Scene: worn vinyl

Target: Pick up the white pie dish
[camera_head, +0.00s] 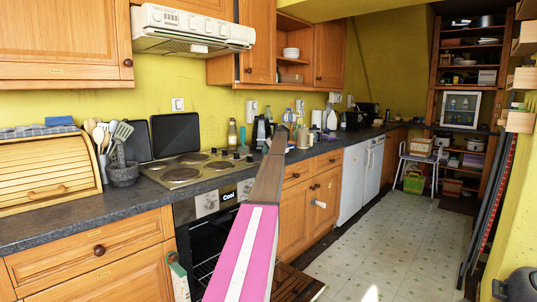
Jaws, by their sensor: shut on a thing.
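My arm rises from the bottom middle of the head view, pink with a white stripe and then brown. It narrows to an end over the counter, past the hob. I cannot make out my gripper's fingers or anything held between them. I cannot identify the white pie dish in this view. White bowls (291,53) are stacked on the open wall shelf, but they look too deep to be it. A small white object (320,204) shows in front of the lower cupboards, too small to tell what it is.
A dark counter (40,228) runs along the left wall with a hob (190,169), a wooden bread bin (48,182) and a utensil pot (123,174). Bottles and appliances crowd its far part. The pale floor (385,235) is open to the right. Folded boards (490,215) lean at the right wall.

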